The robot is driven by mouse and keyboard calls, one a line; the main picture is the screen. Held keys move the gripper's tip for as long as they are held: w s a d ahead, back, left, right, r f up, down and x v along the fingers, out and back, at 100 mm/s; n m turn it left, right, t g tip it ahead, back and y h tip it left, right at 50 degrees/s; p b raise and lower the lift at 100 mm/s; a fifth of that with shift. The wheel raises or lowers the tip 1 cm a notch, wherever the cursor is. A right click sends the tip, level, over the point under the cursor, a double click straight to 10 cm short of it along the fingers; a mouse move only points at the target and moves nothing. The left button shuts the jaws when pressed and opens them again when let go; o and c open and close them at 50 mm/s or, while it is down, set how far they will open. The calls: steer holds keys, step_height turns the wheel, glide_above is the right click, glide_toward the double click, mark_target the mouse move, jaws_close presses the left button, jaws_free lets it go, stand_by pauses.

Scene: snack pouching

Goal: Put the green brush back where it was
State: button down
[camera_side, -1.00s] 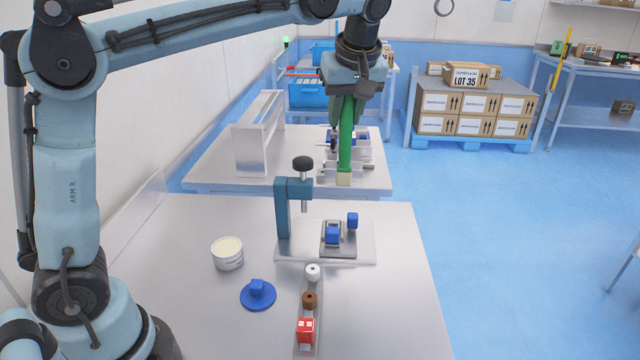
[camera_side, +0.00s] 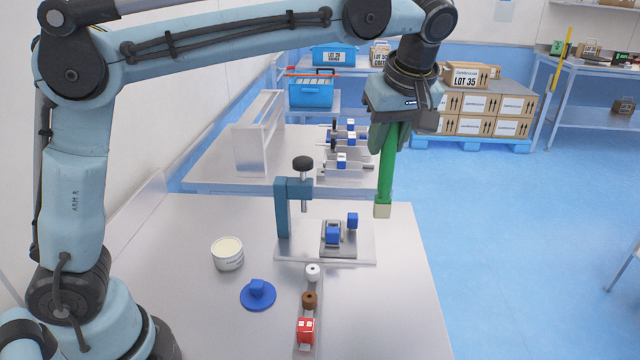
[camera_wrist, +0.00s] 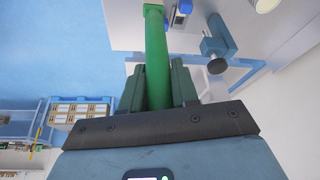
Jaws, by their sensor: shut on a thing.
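The green brush (camera_side: 386,170) is a long green handle with a pale cream end, hanging nearly upright with that end down. My gripper (camera_side: 390,132) is shut on its upper part and holds it in the air near the right edge of the front table, right of the teal press. In the wrist view the brush (camera_wrist: 156,60) stands out from between the fingers of my gripper (camera_wrist: 160,88). Its upper end is hidden inside the gripper. I cannot make out any marked resting place for the brush.
The front table (camera_side: 200,320) carries a teal press (camera_side: 283,208), a white tub (camera_side: 228,254), a blue round lid (camera_side: 258,294) and a rail (camera_side: 308,347) with white, brown and red pieces. Behind, a rack with blue blocks (camera_side: 342,160) stands on the second table (camera_side: 215,172).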

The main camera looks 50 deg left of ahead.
mark_target(382, 203)
steer(key=s+d+f, duration=0.1)
steer(key=s+d, duration=0.1)
steer(key=d, duration=0.5)
steer(key=s+d+f, duration=0.2)
steer(key=s+d, duration=0.1)
steer(key=d, duration=0.3)
steer(key=w+a+f, duration=0.7)
steer(key=w+f, duration=0.1)
steer(key=f, duration=0.2)
steer(key=shift+w+f, duration=0.25)
steer(key=shift+f, duration=0.1)
steer(key=shift+f, duration=0.15)
steer(key=c, duration=0.8)
jaws_free()
steer(key=shift+c, duration=0.2)
